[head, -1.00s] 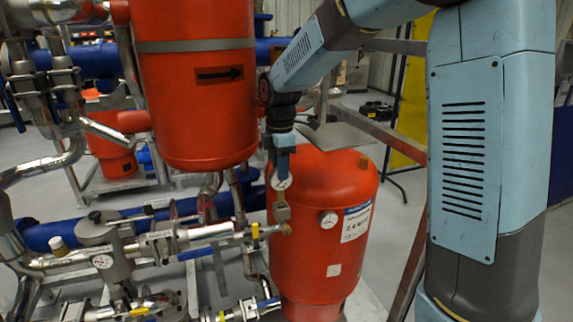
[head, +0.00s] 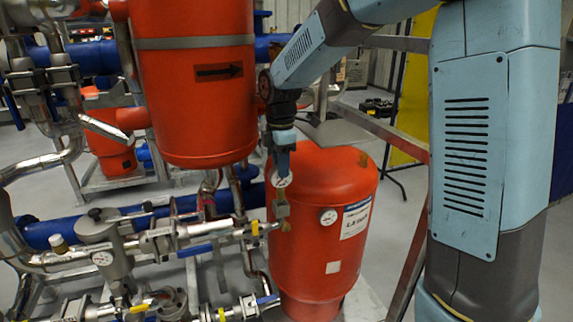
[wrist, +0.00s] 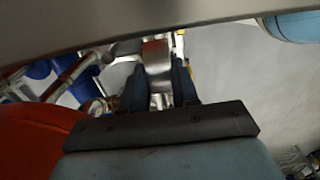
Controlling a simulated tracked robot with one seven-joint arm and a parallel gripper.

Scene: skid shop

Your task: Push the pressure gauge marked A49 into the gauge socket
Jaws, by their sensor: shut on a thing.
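My gripper (head: 282,165) points down beside the red tank and is shut on a small round pressure gauge (head: 282,180) with a white dial. In the wrist view my two dark fingers (wrist: 158,92) stand either side of the gauge's silver body (wrist: 156,62). No A49 marking is readable. A brass fitting (head: 281,208), apparently the gauge socket, is right below the gauge at the end of the silver pipe run. The gauge stands upright in line with it. I cannot tell how deep its stem sits, or whether a gap is left.
A red tank (head: 330,250) with its own small dial (head: 328,216) stands close to the right of the fitting. A larger red tank (head: 197,100) hangs at upper left. Pipes and valves with yellow and blue handles (head: 194,251) crowd the left.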

